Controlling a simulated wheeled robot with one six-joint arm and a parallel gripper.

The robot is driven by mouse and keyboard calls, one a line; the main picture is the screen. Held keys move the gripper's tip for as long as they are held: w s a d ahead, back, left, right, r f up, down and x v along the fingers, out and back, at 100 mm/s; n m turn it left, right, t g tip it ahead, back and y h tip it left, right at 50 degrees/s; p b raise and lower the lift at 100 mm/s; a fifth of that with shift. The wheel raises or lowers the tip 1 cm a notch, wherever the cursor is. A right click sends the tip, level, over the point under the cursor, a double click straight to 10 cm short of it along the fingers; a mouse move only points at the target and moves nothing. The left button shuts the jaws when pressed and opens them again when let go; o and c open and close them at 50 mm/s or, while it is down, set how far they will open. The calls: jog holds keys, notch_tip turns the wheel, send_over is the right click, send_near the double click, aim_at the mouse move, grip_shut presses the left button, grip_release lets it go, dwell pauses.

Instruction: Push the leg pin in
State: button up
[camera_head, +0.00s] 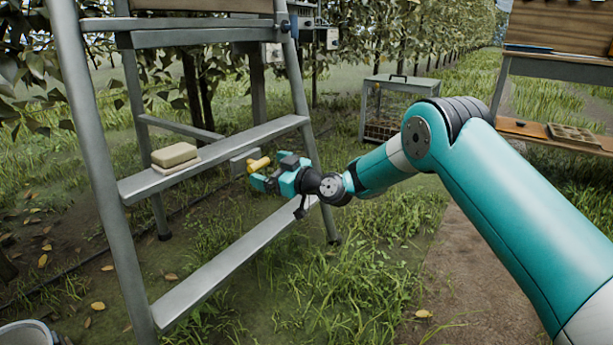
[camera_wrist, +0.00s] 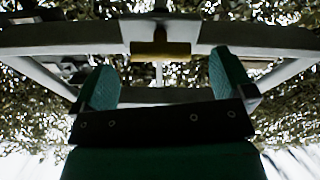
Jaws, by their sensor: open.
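The leg pin, a short yellow cylinder (camera_head: 259,165), sticks out from a grey block (camera_head: 240,164) near the right leg of the grey stepladder (camera_head: 92,150). My gripper (camera_head: 270,176) is beside the pin in the head view, with its teal fingers apart and nothing held. In the wrist view the yellow pin (camera_wrist: 160,51) lies crosswise beyond and between the open fingers of my gripper (camera_wrist: 167,72), under a pale bracket. I see no contact between the fingers and the pin. How deep the pin sits is hidden.
A beige sponge-like block (camera_head: 174,155) lies on the ladder's middle step (camera_head: 225,150). A grey crate stand (camera_head: 400,82) and a wooden bench (camera_head: 560,68) with a tray stand behind at right. A bucket rim (camera_head: 27,330) shows lower left. Grass in front is open.

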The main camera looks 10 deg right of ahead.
jog(key=p+v, duration=0.1)
jog(key=v, duration=1.1)
jog(key=shift+s+p, duration=0.25)
jog(key=shift+p, duration=0.15)
jog(key=s+a+r+n+g+h+p, duration=0.1)
jog(key=s+a+r+g+p, duration=0.2)
jog(key=s+r, duration=0.5)
jog(key=s+a+r+g+h+p, duration=0.1)
jog(key=s+a+r+g, duration=0.2)
jog(key=s+r+g, duration=0.45)
jog(key=s+d+r+m+g+h+p, duration=0.1)
jog(key=s+d+m+h, duration=0.3)
jog(key=s, duration=0.8)
jog(key=s+d+m+g+h+p, duration=0.1)
jog(key=s+d+m+h+p, duration=0.15)
jog(key=s+d, duration=0.65)
jog(key=s+a+r+p, duration=0.1)
jog(key=r+p, duration=1.7)
jog(key=r, duration=0.1)
jog(key=s+a+r+p, duration=0.1)
jog(key=a+r+p, duration=0.1)
jog(key=r+p, duration=1.6)
jog(key=shift+a+r+n+h+p, duration=0.15)
jog(key=shift+r+n+h+p, duration=0.2)
jog(key=shift+r+p, duration=0.1)
jog(key=shift+t, duration=0.25)
